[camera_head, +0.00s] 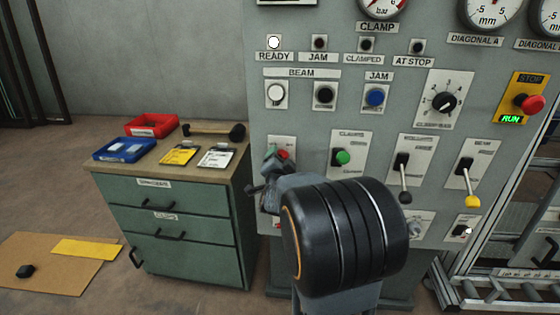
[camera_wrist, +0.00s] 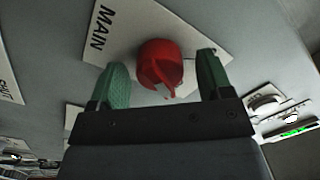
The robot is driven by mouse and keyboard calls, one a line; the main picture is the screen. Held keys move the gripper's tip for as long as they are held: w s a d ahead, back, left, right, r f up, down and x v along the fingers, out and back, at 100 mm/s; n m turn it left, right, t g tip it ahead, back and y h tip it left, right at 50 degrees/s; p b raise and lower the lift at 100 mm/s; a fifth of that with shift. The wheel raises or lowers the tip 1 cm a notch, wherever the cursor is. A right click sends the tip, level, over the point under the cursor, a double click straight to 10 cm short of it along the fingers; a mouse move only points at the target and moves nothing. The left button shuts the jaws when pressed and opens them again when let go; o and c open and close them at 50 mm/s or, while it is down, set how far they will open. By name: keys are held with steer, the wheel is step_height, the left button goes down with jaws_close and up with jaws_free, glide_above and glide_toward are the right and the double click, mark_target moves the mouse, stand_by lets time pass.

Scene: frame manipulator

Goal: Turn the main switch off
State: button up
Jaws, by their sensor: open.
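The main switch is a red rotary knob (camera_wrist: 160,62) on a white plate (camera_wrist: 118,45) marked MAIN in the wrist view. My gripper (camera_wrist: 163,66) has its two green fingers apart, one on each side of the knob. Gaps show between the knob and both fingers. In the head view a bit of the red knob (camera_head: 283,154) shows on the panel's left side, beside my gripper (camera_head: 272,160). My wrist and arm hide much of its plate there.
The grey panel (camera_head: 313,110) carries other buttons, a green button (camera_head: 343,157), levers and a red stop button (camera_head: 529,103) with a lit green RUN sign. A green drawer cabinet (camera_head: 180,215) stands to the left, with trays and a hammer on top. A metal frame is at right.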

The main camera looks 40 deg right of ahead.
steer(key=c, duration=0.9)
steer(key=shift+c, duration=0.2)
steer(key=n, duration=0.2)
steer(key=shift+n, duration=0.4)
steer(key=n, duration=0.3)
steer(key=shift+n+g, duration=0.3)
steer(key=n+p, duration=0.2)
steer(key=n, duration=0.3)
